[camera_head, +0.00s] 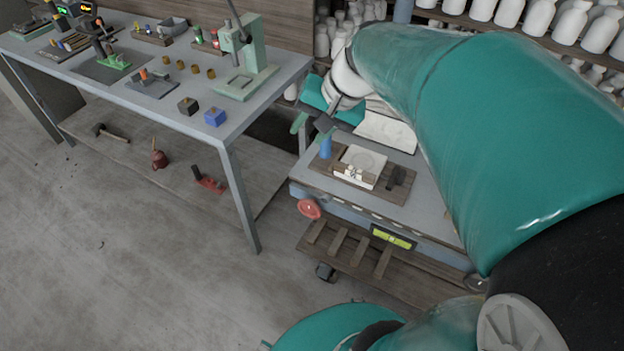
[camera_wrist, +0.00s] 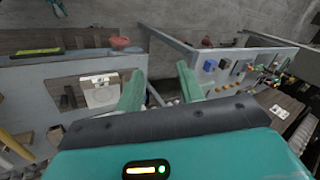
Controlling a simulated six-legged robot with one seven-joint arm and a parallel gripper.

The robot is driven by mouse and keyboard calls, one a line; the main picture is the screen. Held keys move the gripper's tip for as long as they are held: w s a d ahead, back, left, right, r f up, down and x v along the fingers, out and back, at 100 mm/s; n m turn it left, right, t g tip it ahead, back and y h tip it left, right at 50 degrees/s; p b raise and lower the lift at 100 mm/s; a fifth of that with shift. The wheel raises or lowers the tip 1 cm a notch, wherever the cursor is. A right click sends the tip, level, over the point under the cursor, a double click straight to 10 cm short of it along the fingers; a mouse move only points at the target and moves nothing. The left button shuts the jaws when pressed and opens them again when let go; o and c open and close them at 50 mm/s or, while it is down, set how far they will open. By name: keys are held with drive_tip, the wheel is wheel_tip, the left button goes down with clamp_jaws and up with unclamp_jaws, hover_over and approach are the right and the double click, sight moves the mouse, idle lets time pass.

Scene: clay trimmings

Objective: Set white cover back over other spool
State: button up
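My gripper (camera_head: 312,127) is at the cart's back left corner, with its two green fingers spread apart. In the wrist view the fingers (camera_wrist: 160,87) are also apart, with nothing held between them. A white square piece with a faint round outline (camera_head: 363,158) lies on a wooden board (camera_head: 376,187) on the cart, right of and nearer than my gripper. It also shows in the wrist view (camera_wrist: 99,94), left of the fingers. Small white parts (camera_head: 354,174) sit at its front edge. I cannot tell which of these is the cover, and no spool is clearly recognisable.
A blue item (camera_head: 325,147) stands on the board's left, and a dark block (camera_head: 396,177) on its right. A pale flat sheet (camera_head: 386,131) lies behind. The grey workbench (camera_head: 150,92) with tools and blocks stands left. Shelves of white bottles (camera_head: 545,20) are behind.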

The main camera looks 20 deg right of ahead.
drive_tip(key=s+a+n+t+h, duration=0.1)
drive_tip(key=s+a+n+h, duration=0.2)
drive_tip(key=s, duration=0.9)
drive_tip(key=a+n, duration=0.2)
drive_tip(key=n, duration=0.1)
drive_tip(key=shift+s+h, duration=0.3)
drive_tip(key=shift+s, duration=0.05)
drive_tip(key=shift+d+f, duration=0.1)
